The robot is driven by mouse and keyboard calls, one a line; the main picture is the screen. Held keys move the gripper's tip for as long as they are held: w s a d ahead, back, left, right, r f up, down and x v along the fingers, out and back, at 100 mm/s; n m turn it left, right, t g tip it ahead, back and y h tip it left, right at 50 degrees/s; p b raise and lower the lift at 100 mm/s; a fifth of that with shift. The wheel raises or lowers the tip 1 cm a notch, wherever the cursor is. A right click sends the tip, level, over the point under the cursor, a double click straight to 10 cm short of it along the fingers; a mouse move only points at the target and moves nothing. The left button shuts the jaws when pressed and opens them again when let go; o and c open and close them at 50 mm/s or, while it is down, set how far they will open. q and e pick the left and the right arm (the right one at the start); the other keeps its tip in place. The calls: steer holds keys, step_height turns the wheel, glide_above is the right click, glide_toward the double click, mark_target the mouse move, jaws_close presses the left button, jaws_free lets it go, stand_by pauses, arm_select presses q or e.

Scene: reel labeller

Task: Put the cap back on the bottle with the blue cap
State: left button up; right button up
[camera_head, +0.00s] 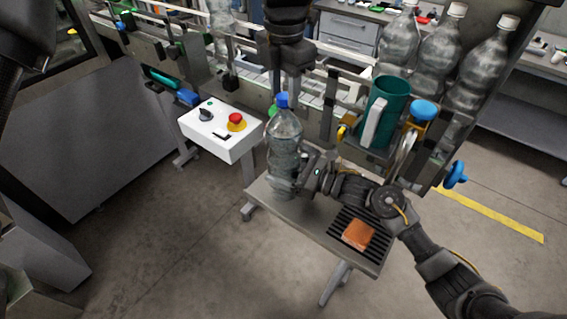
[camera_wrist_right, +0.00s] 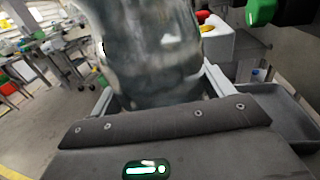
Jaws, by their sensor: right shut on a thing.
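The clear bottle (camera_head: 284,150) stands upright on the small grey table, with the blue cap (camera_head: 283,100) at its mouth. I cannot tell whether the cap is seated. My right gripper (camera_head: 296,178) comes from the right and is shut on the bottle's lower body. The right wrist view shows the bottle (camera_wrist_right: 155,50) between its fingers, with the cap out of frame. My left gripper (camera_head: 289,84) points down from above, just over the cap. Its fingers look apart, with the cap below or between them; contact is unclear.
A white control box (camera_head: 222,130) with a red stop button stands left of the bottle. A teal pitcher (camera_head: 384,112) and the conveyor rails are close behind. An orange block (camera_head: 358,234) lies on the black grate at the table's front right. Large bottles (camera_head: 437,50) stand at back right.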

arm_select(q)
steer(key=shift+o, duration=1)
arm_select(e)
steer(key=shift+w+r, duration=0.1)
steer(key=shift+r, duration=0.1)
arm_select(q)
step_height(320, 180, up, 8)
steer(key=shift+d+f, duration=0.1)
steer(key=shift+f, duration=0.15)
arm_select(e)
steer(key=o, duration=1.6)
arm_select(q)
steer(key=shift+s, duration=0.1)
arm_select(e)
steer(key=shift+o, duration=1.2)
steer(key=shift+f, duration=0.1)
steer(key=shift+d, duration=0.1)
